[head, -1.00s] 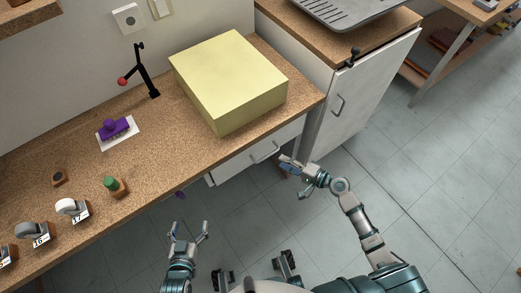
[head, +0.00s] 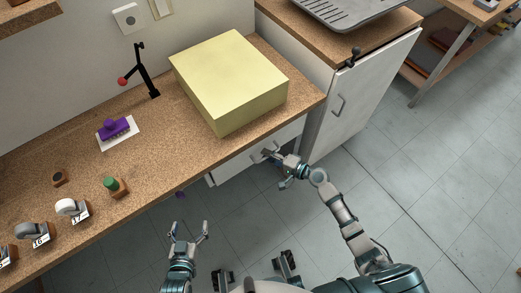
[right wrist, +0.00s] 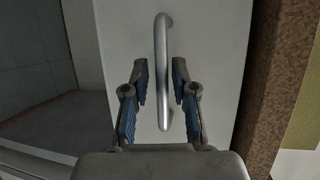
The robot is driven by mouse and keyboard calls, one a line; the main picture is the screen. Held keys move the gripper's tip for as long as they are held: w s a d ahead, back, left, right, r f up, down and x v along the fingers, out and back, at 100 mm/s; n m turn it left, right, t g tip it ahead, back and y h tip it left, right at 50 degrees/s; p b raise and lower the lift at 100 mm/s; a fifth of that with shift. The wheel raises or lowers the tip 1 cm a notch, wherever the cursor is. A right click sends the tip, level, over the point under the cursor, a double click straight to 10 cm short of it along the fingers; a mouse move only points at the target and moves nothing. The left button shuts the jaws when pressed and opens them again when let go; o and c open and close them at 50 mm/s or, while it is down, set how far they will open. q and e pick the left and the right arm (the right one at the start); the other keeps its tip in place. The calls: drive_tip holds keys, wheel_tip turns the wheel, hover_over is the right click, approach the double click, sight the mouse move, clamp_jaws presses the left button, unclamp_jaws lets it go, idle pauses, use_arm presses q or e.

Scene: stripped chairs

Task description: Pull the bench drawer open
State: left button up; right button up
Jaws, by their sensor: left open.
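The bench drawer (head: 230,169) is a white front under the cork-topped bench, and it looks shut. Its silver bar handle (right wrist: 163,65) runs upright in the right wrist view, between the two blue-padded fingers of my right gripper (right wrist: 159,85). The fingers are apart, one on each side of the bar, with gaps showing. In the head view my right gripper (head: 266,153) is at the drawer front and hides most of the handle. My left gripper (head: 188,230) is open and empty, in front of the bench and low in the picture.
A large yellow box (head: 232,80) stands on the bench (head: 150,160) above the drawer. A white cabinet (head: 355,95) with its own handle stands to the right. A purple item, a green-topped piece and numbered pieces sit along the bench.

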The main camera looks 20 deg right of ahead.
drive_tip(key=shift+a, duration=0.1)
clamp_jaws()
use_arm(q)
drive_tip(key=shift+a, duration=0.15)
use_arm(e)
drive_tip(key=shift+a, duration=0.1)
drive_tip(key=shift+s, duration=0.1)
drive_tip(key=s+d+b, duration=0.1)
drive_tip(key=s+d, duration=0.3)
drive_tip(key=s, duration=0.9)
drive_tip(key=s+d+b, duration=0.1)
drive_tip(key=s+d, duration=0.4)
drive_tip(key=s, duration=0.8)
drive_tip(key=shift+d+f+b, duration=0.2)
drive_tip(key=shift+f+b, duration=0.1)
drive_tip(key=shift+b, duration=0.05)
drive_tip(key=o, duration=1.1)
unclamp_jaws()
drive_tip(key=shift+w+r, duration=0.15)
drive_tip(key=shift+r, duration=0.05)
use_arm(q)
drive_tip(key=f, duration=0.4)
drive_tip(key=shift+s, duration=0.3)
use_arm(e)
drive_tip(key=shift+r, duration=0.1)
